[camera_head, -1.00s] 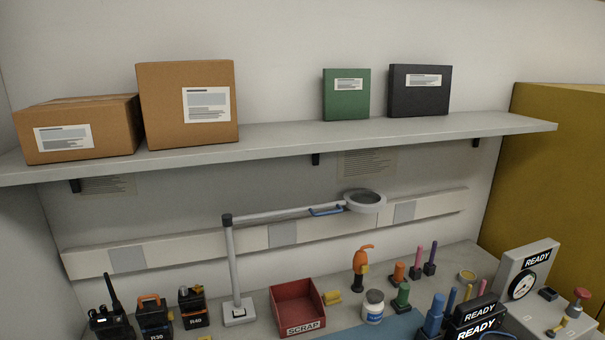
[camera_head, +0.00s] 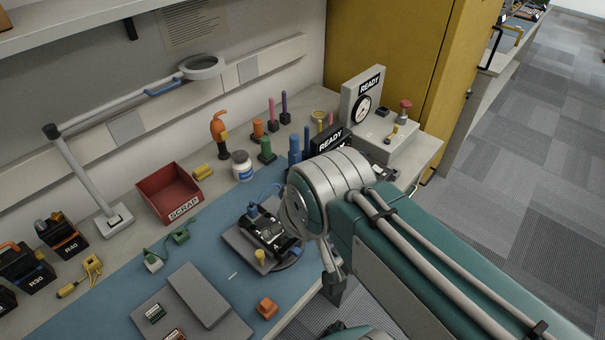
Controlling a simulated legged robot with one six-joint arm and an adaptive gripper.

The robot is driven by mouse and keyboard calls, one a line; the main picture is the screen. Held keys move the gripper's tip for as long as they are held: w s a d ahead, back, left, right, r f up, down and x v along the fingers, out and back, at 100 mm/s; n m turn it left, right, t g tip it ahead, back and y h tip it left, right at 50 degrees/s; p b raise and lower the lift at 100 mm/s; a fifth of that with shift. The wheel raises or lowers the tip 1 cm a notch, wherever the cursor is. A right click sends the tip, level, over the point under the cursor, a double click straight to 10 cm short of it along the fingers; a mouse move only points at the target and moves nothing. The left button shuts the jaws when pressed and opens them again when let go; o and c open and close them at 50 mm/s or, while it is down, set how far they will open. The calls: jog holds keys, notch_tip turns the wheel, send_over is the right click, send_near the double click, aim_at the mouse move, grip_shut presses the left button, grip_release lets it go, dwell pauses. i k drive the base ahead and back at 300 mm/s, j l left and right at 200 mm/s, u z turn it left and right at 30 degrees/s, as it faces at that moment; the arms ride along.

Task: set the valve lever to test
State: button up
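A light grey test box (camera_head: 385,135) with a round dial (camera_head: 362,109) and a READY sign stands at the far right end of the bench.
A black READY unit (camera_head: 330,142) and several coloured upright tools stand left of the box. A circuit board fixture (camera_head: 265,235), a red SCRAP bin (camera_head: 170,190) and radios (camera_head: 60,235) are on the bench. A yellow cabinet (camera_head: 400,60) stands behind; open floor (camera_head: 520,180) lies right.

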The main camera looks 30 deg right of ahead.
aim_at(387, 141)
jog(key=k+z, duration=0.1)
jog(key=z, duration=0.35)
jog(key=k+j+z, duration=0.1)
jog(key=z, duration=0.35)
jog(key=k+z, duration=0.1)
jog(key=z, duration=0.4)
jog(key=i+l+u, duration=0.25)
jog(key=i+l, duration=0.25)
jog(key=i+l+u, duration=0.25)
jog(key=i+l, duration=0.2)
jog(key=l, duration=0.2)
